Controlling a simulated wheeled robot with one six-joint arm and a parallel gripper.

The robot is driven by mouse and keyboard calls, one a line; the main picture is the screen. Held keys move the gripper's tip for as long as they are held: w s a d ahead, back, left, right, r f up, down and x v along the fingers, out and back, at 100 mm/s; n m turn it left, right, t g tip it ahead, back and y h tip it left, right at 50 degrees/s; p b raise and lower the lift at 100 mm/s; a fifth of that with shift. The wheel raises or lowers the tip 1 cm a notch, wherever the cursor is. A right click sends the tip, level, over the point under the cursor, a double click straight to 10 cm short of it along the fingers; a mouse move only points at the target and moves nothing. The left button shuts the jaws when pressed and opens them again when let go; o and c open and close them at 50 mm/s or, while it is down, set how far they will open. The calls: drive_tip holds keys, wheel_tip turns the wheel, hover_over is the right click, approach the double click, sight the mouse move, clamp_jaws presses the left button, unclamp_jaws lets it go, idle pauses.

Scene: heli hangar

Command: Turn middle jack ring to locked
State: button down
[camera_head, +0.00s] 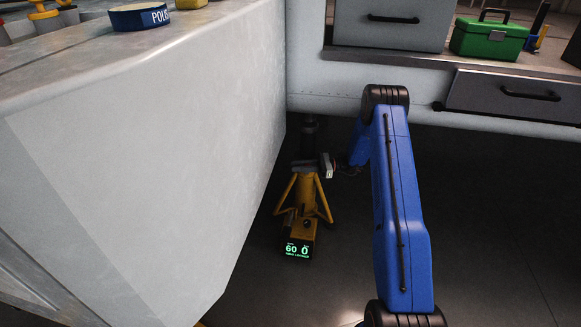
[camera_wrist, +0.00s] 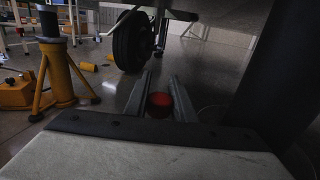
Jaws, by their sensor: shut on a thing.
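The yellow jack (camera_head: 303,203) stands on the dark floor beside the pale hull side, its legs spread. A dark post rises from it to the structure above. A small red and white piece (camera_head: 327,166) sticks out at the right of its top, where my gripper (camera_head: 338,170) meets it. In the wrist view, my gripper (camera_wrist: 161,96) is shut on a small red knob (camera_wrist: 160,104) between its two grey fingers. A yellow jack (camera_wrist: 60,70) with a dark post shows at the left there; I cannot tell if it is the same one. The ring's markings are not readable.
A lit display (camera_head: 297,250) at the jack's foot reads 60 and 0, with an unreadable line below. A black wheel (camera_wrist: 132,40) stands beyond the fingers. A drawer (camera_head: 510,97) and a green toolbox (camera_head: 490,38) are above right. Floor at the lower right is clear.

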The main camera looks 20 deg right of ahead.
drive_tip(key=d+n+g, duration=0.1)
drive_tip(key=g, duration=0.1)
drive_tip(key=s+d+n+g, duration=0.1)
drive_tip(key=g, duration=0.1)
drive_tip(key=shift+s+d+n, duration=0.15)
drive_tip(key=shift+d+n, duration=0.05)
drive_tip(key=shift+n, duration=0.1)
drive_tip(key=shift+s+d+n+g, duration=0.25)
drive_tip(key=shift+d+n+g, duration=0.4)
drive_tip(key=shift+g, duration=0.3)
drive_tip(key=shift+s+d+n+g, duration=0.2)
drive_tip(key=shift+d+n+g, duration=0.4)
drive_tip(key=shift+g, duration=0.35)
drive_tip(key=c, duration=1.5)
unclamp_jaws()
drive_tip(key=shift+d, duration=0.1)
drive_tip(key=v, duration=0.7)
drive_tip(key=shift+d, duration=0.25)
drive_tip(key=shift+d, duration=0.1)
